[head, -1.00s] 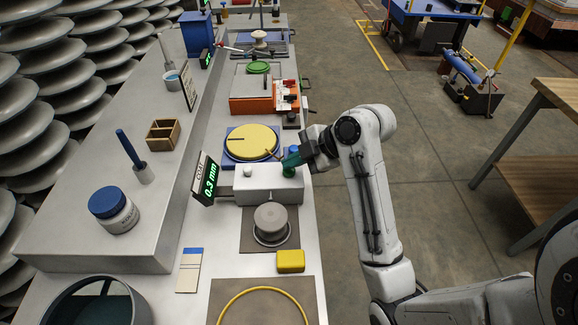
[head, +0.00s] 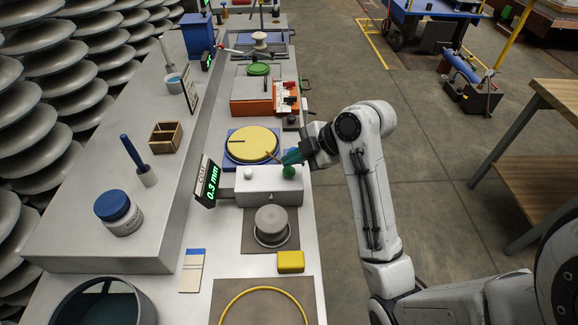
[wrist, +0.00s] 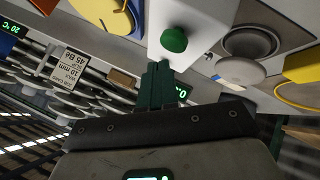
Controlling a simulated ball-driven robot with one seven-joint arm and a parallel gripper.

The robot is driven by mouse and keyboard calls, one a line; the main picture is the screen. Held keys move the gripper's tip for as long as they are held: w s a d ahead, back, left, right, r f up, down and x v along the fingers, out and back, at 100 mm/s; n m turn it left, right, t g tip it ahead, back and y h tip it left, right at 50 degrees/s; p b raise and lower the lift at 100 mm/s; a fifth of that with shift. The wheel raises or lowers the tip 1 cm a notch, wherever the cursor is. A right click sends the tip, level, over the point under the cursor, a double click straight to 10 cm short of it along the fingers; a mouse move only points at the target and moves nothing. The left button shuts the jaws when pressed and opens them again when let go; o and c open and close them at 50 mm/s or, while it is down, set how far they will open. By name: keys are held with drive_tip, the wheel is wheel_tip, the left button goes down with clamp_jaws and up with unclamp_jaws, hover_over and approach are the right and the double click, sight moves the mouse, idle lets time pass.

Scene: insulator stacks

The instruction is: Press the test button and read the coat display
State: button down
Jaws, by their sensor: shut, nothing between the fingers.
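The test button is a green dome (head: 289,172) on the right of a grey-white box (head: 262,190) on the bench; a small white knob (head: 248,173) sits on its left. In the wrist view the green button (wrist: 174,40) is round and unobstructed, just beyond my fingertips. The coat display (head: 207,182) stands left of the box and reads 0.3 mm in green digits. My gripper (head: 290,157) has green fingers, is shut and empty, and is just above and behind the button, apart from it. In the wrist view the fingers (wrist: 156,80) are together.
A grey insulator piece (head: 271,221) stands on a mat in front of the box, with a yellow block (head: 291,261) nearby. A yellow disc (head: 252,144) on a blue base lies behind the box. A raised grey ledge (head: 110,243) runs along the left.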

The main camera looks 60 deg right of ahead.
sight(293, 171)
wheel_tip(293, 171, up, 5)
drive_tip(key=p, duration=0.4)
idle(0.3)
idle(0.8)
